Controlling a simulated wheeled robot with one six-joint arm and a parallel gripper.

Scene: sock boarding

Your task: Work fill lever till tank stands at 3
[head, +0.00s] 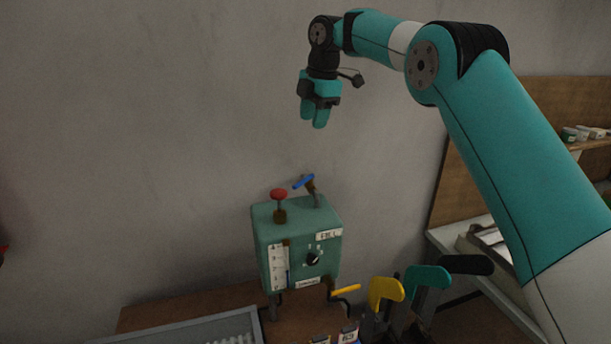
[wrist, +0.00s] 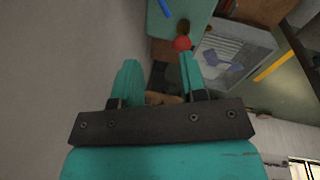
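A green tank box (head: 262,228) stands on a brown bench. On its top are a red-knobbed lever (head: 279,194) and a blue-handled lever (head: 304,182); a FILL label (head: 328,236) sits on the front, below the blue one. A white scale (head: 278,267) is on the front left; its level is too small to read. A black dial (head: 313,258) is beside it. My gripper (head: 314,121) is above the box, open and empty, touching nothing. In the wrist view, the gripper (wrist: 159,62) has parted fingers; the red knob (wrist: 182,43) and blue handle (wrist: 164,8) show beyond.
A yellow handle (head: 346,289) juts from the box's lower right. Yellow (head: 386,289) and teal (head: 428,277) upright handles stand to the right. A grey tray (head: 205,328) lies at front left. The wall is behind; the air between gripper and box is clear.

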